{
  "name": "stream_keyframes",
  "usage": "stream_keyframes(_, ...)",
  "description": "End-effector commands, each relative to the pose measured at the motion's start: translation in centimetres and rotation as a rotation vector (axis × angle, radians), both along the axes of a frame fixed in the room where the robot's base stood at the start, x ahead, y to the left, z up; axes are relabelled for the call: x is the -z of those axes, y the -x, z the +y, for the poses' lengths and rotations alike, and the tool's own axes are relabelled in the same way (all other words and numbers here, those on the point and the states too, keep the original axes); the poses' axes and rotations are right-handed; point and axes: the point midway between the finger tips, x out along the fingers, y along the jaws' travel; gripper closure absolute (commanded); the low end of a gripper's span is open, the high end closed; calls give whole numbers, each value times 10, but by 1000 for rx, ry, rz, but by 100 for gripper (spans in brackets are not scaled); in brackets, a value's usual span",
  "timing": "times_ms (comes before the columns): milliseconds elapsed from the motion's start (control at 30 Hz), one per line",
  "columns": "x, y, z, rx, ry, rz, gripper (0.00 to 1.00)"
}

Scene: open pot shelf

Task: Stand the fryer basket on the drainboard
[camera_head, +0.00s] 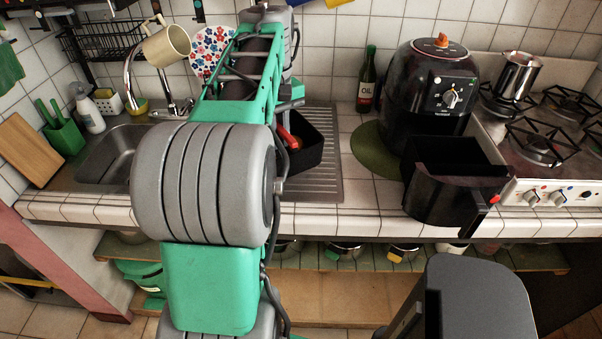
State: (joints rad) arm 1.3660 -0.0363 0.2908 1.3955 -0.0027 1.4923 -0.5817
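A black, square-sided basket (309,155) is over the ribbed metal drainboard (322,184), right of the sink. A red part (288,139) shows at its near left side. My green and grey arm covers its left part, so I cannot tell whether it rests flat on the drainboard. My arm reaches forward over the sink side of the counter. The fingers of my gripper are hidden behind the arm, and I cannot see whether they hold the basket. The black air fryer (431,95) stands to the right, with its open drawer (446,190) pulled out towards me.
An oil bottle (367,82) and a round green mat (376,150) are between drainboard and fryer. The sink (112,153), with a tap, is at left. A stove (545,140) with a metal pot (517,76) is at right. A cream mug (166,45) hangs near the rack.

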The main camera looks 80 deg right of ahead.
Motion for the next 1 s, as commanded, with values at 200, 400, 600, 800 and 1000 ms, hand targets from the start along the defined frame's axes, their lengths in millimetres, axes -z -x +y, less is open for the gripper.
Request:
stream_keyframes(200, 0, 84, -11, 114, 3, 0, 100)
stream_keyframes(400, -1, 126, -11, 166, 3, 0, 100)
stream_keyframes(600, 2, 126, -18, 173, 1, 0, 100)
stream_keyframes(800, 20, 95, -45, 171, -1, 0, 100)
stream_keyframes(1000, 47, 60, -77, 173, -3, 0, 100)
